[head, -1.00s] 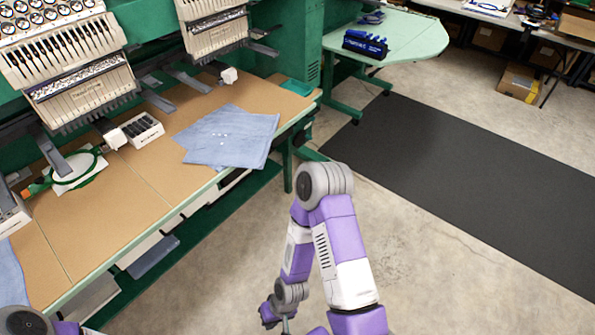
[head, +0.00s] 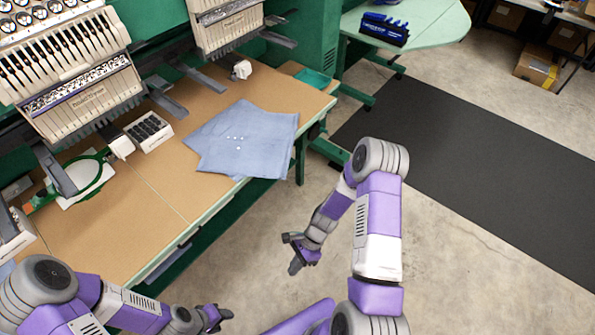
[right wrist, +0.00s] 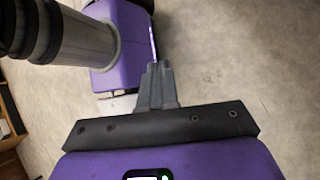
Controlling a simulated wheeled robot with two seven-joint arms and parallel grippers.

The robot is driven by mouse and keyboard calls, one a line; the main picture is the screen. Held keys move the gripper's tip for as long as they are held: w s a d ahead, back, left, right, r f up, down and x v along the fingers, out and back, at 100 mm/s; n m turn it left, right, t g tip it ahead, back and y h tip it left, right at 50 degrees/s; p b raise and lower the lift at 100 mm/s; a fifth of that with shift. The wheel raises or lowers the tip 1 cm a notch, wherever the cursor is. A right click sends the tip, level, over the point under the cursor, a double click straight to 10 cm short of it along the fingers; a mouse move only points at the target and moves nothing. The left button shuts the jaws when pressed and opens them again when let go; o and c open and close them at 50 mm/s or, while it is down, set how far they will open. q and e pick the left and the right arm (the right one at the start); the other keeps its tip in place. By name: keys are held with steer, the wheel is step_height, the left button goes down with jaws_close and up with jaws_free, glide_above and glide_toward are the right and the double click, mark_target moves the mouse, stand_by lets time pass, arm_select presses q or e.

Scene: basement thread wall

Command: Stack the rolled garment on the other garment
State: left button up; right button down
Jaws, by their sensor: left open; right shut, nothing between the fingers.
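A light blue garment (head: 243,138) lies flat on the brown worktable, its near right corner at the table's edge, with several small white spots on it. A small piece of blue cloth (head: 6,268) shows at the left edge of the head view, mostly cut off; I cannot tell whether it is the rolled garment. No clearly rolled garment shows. My left gripper (head: 218,316) is open and empty, low in front of the table. My right gripper (head: 292,255) is shut and empty over the floor, apart from the garment; its closed fingers show in the right wrist view (right wrist: 158,80).
Embroidery machine heads (head: 75,65) stand over the back of the worktable (head: 145,215). A white tray with dark slots (head: 148,131) and a green hoop (head: 88,180) lie left of the garment. A green table (head: 430,22) with a blue rack (head: 384,29) stands behind. Floor at right is clear.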

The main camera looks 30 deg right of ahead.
steer(key=w+d+r+m+t+y+p, duration=0.1)
steer(key=w+d+r+m+t+y, duration=0.4)
steer(key=d+r+m, duration=0.6)
steer(key=w+d+r+m+t+y+p, duration=0.2)
steer(key=w+d+r+m+t+y, duration=0.25)
steer(key=d+r+m, duration=0.6)
steer(key=w+d+b+x, duration=0.1)
steer(key=w+b+x, duration=0.1)
steer(key=x, duration=1.1)
steer(key=shift+w, duration=0.2)
steer(key=shift+g, duration=0.25)
